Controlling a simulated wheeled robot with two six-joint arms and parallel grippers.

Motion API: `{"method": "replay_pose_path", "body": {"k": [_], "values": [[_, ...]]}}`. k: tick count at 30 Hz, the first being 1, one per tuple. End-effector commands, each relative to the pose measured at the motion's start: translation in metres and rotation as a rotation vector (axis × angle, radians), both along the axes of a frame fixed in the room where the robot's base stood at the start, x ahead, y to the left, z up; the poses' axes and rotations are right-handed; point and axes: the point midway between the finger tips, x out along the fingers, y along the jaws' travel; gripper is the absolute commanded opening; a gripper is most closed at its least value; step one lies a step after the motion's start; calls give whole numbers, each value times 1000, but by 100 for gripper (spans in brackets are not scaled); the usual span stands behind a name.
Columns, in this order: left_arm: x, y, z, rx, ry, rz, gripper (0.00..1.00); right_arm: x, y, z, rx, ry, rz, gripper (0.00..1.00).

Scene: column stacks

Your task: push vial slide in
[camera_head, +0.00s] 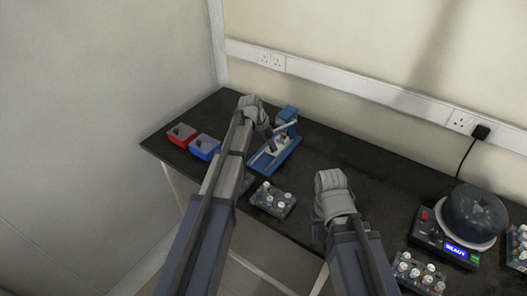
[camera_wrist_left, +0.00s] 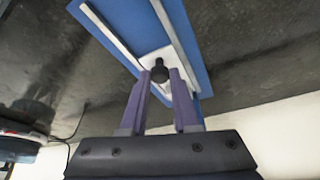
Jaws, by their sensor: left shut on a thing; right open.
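The blue slide fixture (camera_head: 268,163) stands on the black bench, right of my left forearm. In the left wrist view its blue base (camera_wrist_left: 200,55) carries two pale rails with a white slide block (camera_wrist_left: 152,57) between them. A dark round knob (camera_wrist_left: 159,72) sticks out of the block. My left gripper (camera_wrist_left: 160,80) is shut on the knob, one purple finger on each side. In the head view my left gripper (camera_head: 268,131) is at the fixture, its fingertips partly hidden. My right gripper (camera_head: 328,181) is open over the bench, apart from the fixture.
A red box (camera_head: 182,134) and a blue box (camera_head: 204,147) stand left of my left arm. A vial rack (camera_head: 272,200) lies between my arms. A device with a lit display (camera_head: 456,248) and more vial racks (camera_head: 418,275) are at right. The bench behind my right gripper is clear.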

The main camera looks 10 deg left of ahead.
Motion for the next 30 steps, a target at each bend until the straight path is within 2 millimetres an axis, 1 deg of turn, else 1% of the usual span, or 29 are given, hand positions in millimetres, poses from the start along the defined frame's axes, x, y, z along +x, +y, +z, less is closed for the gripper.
{"method": "replay_pose_path", "body": {"k": [1, 8, 9, 16, 25, 30], "values": [[5, -1, 0, -1, -8, 2, 0, 0, 0, 0, 0, 0, 0, 50], [5, -1, 1, -2, -12, 3, 0, 0, 0, 0, 0, 0, 0, 50], [5, -1, 1, -3, -12, 3, 33, 0, 0, 0, 0, 0, 0, 50], [4, -1, 1, -1, -10, 2, 59, 0, 0, 0, 0, 0, 0, 50], [3, -1, 2, -1, -8, 2, 59, 0, 0, 1, 0, 0, 0, 50], [0, 1, 11, -1, -7, 2, 59, 0, 0, 10, 0, 0, 0, 50]]}}
